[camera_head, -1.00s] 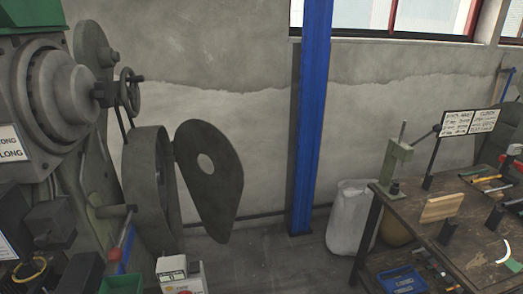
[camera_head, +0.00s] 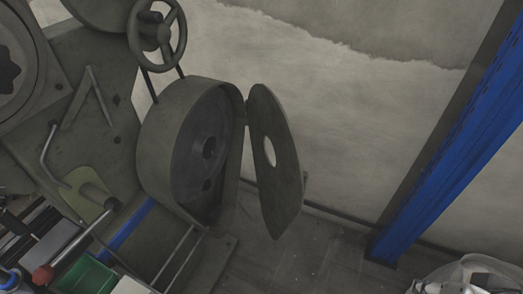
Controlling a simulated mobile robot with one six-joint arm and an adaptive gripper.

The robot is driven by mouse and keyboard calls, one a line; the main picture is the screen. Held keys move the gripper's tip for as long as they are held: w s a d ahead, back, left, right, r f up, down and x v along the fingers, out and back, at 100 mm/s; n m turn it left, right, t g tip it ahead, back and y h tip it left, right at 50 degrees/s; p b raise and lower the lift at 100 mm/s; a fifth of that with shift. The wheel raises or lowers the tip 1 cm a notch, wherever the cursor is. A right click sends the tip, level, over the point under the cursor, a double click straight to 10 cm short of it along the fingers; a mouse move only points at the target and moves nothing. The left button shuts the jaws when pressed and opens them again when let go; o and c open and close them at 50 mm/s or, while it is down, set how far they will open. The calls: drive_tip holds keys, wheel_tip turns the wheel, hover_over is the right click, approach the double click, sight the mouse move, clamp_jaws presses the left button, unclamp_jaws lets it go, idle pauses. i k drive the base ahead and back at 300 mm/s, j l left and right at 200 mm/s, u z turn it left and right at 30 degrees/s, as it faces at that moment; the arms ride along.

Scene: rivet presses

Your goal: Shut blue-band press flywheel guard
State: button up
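The flywheel guard cover (camera_head: 275,165) is a dark grey-green rounded plate with a pale round hole. It stands swung open to the right, hinged at the right edge of the guard housing (camera_head: 158,140). The dark flywheel (camera_head: 200,155) shows inside the open housing. A blue band (camera_head: 128,228) runs on the press (camera_head: 75,95) below and left of the housing. My gripper is not in view.
A handwheel (camera_head: 157,34) sits above the housing. A lever with a red knob (camera_head: 43,274) and a green bin (camera_head: 88,274) are at lower left. A blue column (camera_head: 450,140) stands right, with a white sack (camera_head: 470,275) near its foot. Floor (camera_head: 300,245) below the cover is clear.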

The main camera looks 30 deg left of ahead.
sight(282, 188)
drive_tip(key=i+l+u, duration=0.15)
drive_tip(key=u, duration=0.3)
drive_tip(key=i+l+u, duration=0.3)
drive_tip(key=u, duration=0.2)
drive_tip(key=i+l+u, duration=0.25)
drive_tip(key=u, duration=0.2)
drive_tip(key=i+l+u, duration=0.15)
drive_tip(key=l+u, duration=1.25)
drive_tip(key=i+j+u, duration=0.3)
drive_tip(key=k+j, duration=0.05)
drive_tip(key=k, duration=0.05)
